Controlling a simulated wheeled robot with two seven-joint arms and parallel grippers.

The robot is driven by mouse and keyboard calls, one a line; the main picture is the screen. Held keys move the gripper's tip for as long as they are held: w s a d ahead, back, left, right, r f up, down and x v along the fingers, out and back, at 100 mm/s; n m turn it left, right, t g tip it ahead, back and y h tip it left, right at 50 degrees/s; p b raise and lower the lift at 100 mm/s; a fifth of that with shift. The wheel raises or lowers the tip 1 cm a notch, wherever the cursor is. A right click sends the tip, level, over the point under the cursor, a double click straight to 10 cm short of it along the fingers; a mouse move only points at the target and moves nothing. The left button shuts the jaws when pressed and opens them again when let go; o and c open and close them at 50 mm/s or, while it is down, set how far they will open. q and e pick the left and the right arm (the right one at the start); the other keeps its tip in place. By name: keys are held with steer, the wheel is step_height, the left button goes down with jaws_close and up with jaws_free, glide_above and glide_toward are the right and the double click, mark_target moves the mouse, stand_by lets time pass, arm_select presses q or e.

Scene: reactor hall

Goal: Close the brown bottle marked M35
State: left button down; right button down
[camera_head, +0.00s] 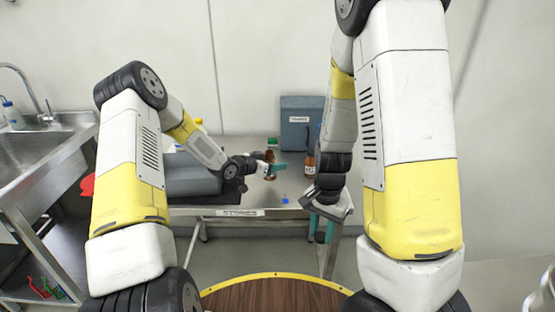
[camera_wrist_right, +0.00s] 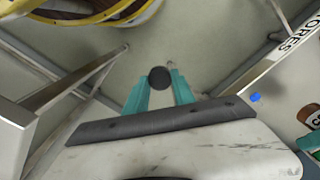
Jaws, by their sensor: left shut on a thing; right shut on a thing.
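My left gripper (camera_head: 277,171) is shut on a brown bottle (camera_head: 270,157) above the table. That bottle, with a pale label, also seems to show at the right edge of the right wrist view (camera_wrist_right: 309,114), with teal fingers beside it. My right gripper (camera_head: 321,226) points down off the table's front edge. It is shut on a round black cap (camera_wrist_right: 160,78), held between its teal fingertips. A second brown bottle (camera_head: 309,163) with a white label stands upright on the table. I cannot read M35 on either bottle.
A small blue cap (camera_head: 285,200) lies near the front edge of the table (camera_head: 225,201). A grey-blue box (camera_head: 301,120) stands at the back, with a green-topped item (camera_head: 272,142) left of it. A sink (camera_head: 40,140) is at far left. Floor below my right gripper is open.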

arm_select(q)
steer(key=s+a, duration=0.1)
steer(key=s, duration=0.8)
steer(key=shift+a+r, duration=0.35)
steer(key=shift+r, duration=0.1)
